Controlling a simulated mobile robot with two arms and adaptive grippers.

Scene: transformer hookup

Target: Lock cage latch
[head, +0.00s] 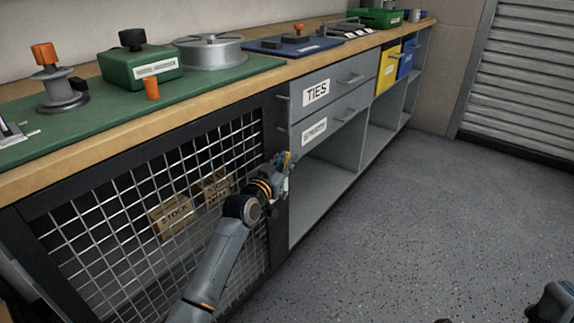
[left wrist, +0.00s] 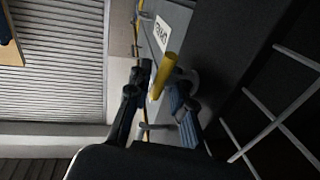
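The cage door (head: 120,225) is a dark-framed wire mesh panel under the bench, and it appears closed. My left gripper (head: 284,165) is at the door's right edge, by the post beside the drawers. The yellow latch handle (head: 288,158) shows there, partly hidden by the gripper. In the left wrist view the handle (left wrist: 164,74) is a yellow bar between the two fingers of my left gripper (left wrist: 160,90). The fingers stand apart with a gap around it; firm contact is not visible. Part of my right arm (head: 552,300) shows at the lower right corner; its fingers are not clear.
Boxes (head: 173,217) sit behind the mesh. Grey drawers (head: 330,90) with protruding handles and open shelves (head: 325,195) are right of the cage. The bench top (head: 215,85) above carries tools and a spool. The grey floor (head: 430,210) is clear.

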